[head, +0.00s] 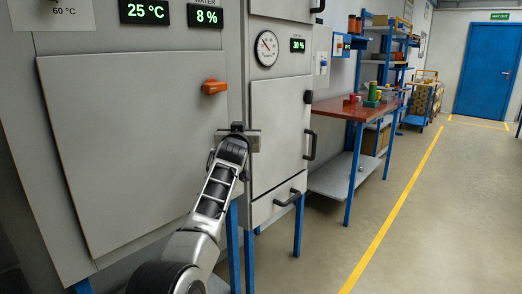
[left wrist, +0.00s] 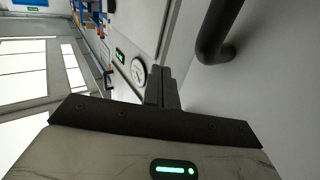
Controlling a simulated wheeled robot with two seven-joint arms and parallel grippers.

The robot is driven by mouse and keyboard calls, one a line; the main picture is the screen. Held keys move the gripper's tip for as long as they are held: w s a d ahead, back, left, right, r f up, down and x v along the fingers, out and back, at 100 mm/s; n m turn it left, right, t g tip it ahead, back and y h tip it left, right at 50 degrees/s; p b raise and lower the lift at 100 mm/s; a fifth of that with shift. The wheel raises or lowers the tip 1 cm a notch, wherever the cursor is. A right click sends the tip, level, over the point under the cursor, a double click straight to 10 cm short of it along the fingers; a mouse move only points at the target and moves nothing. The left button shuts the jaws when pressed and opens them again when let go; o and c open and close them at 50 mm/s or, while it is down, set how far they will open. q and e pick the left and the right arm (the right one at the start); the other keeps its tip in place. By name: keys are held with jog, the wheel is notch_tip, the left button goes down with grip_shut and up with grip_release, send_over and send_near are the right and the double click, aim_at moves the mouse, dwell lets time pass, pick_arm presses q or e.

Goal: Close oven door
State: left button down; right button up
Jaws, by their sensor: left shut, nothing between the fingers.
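The large grey oven door (head: 140,150) fills the left of the head view, under the 25 °C and 8 % displays. An orange knob (head: 214,87) sits near its upper right corner. The door looks about flush with the oven front, but I cannot tell if it is fully closed. My left gripper (head: 252,140) is at the door's right edge; its fingers are hidden in the head view. In the left wrist view the gripper (left wrist: 163,88) is shut and empty, pointing along a pale panel. A black curved handle (left wrist: 218,38) is close beside it, apart from the fingers. My right gripper is out of view.
A second grey cabinet (head: 280,125) with a round gauge (head: 266,48) and black handles (head: 310,145) stands just right of my gripper. Beyond are a brown-topped workbench (head: 350,110) and shelves. The floor (head: 440,220) at the right is clear, with a yellow line.

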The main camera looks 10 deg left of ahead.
pick_arm(q)
jog(key=s+d+b, duration=0.1)
jog(key=s+d, duration=0.3)
jog(key=d, duration=0.5)
jog(key=shift+s+d, duration=0.2)
jog(key=shift+s, duration=0.2)
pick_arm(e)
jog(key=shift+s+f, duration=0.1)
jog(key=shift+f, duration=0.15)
